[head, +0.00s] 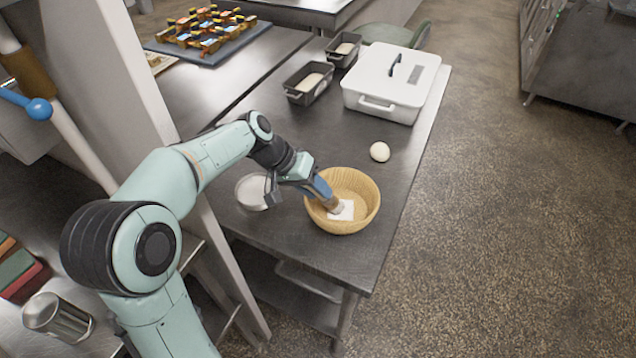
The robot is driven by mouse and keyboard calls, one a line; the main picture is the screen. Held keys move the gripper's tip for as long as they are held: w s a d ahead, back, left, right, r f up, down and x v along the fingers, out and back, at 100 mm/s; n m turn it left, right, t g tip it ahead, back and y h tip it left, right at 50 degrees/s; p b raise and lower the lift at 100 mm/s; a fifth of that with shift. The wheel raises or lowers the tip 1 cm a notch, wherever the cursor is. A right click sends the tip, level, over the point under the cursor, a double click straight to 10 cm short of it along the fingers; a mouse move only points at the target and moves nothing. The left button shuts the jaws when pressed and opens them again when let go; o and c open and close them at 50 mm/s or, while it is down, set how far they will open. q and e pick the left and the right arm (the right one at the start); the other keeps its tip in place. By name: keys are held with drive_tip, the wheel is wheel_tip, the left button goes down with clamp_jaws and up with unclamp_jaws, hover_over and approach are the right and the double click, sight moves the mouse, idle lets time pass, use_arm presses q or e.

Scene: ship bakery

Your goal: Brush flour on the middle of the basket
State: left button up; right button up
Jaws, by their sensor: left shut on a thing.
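A round tan basket (367,213) stands near the front end of the steel table. My left gripper (318,188) reaches in over the basket's left rim and is shut on a brush (333,204). The brush tilts down into the basket, its bristle end at a white patch (346,211) on the basket's inner floor, which looks like flour. I cannot tell whether the bristles touch the floor. A round bowl with white contents (251,191) stands left of the basket, partly behind my gripper. My right gripper is not in view.
The steel table (405,170) has its right edge close to the basket. A white egg-shaped thing (379,152) lies behind the basket. Farther back are a white lidded box (385,100) and two dark loaf tins (305,92). A post (125,75) stands left of the table.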

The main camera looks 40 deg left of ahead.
use_arm(q)
drive_tip(key=shift+s+d, duration=0.3)
drive_tip(key=shift+s, duration=0.2)
drive_tip(key=shift+w+a+r+p, duration=0.1)
drive_tip(key=shift+w+a+p, duration=0.2)
drive_tip(key=shift+w, duration=0.35)
drive_tip(key=shift+w+a+r+p, duration=0.1)
drive_tip(key=shift+w+a+p, duration=0.2)
drive_tip(key=shift+w, duration=0.4)
drive_tip(key=shift+w+a+p, duration=0.15)
drive_tip(key=shift+w+a, duration=0.25)
drive_tip(key=shift+w, duration=0.25)
drive_tip(key=shift+f, duration=0.1)
drive_tip(key=shift+s+d+f+b, duration=0.1)
drive_tip(key=shift+s+d+b, duration=0.3)
drive_tip(key=shift+s, duration=0.25)
drive_tip(key=shift+s+d+r+b, duration=0.1)
drive_tip(key=shift+s+d+b, duration=0.25)
drive_tip(key=shift+s, duration=0.3)
drive_tip(key=shift+s+d+f+b, duration=0.1)
drive_tip(key=shift+s+d+b, duration=0.15)
drive_tip(key=shift+s+b, duration=0.3)
drive_tip(key=shift+w+a+p, duration=0.45)
drive_tip(key=shift+w+a, duration=0.1)
drive_tip(key=shift+w, duration=0.4)
drive_tip(key=shift+w+a+p, duration=0.4)
drive_tip(key=shift+w+a, duration=0.1)
drive_tip(key=shift+w, duration=0.4)
wheel_tip(320, 180, up, 6)
drive_tip(key=p, duration=0.4)
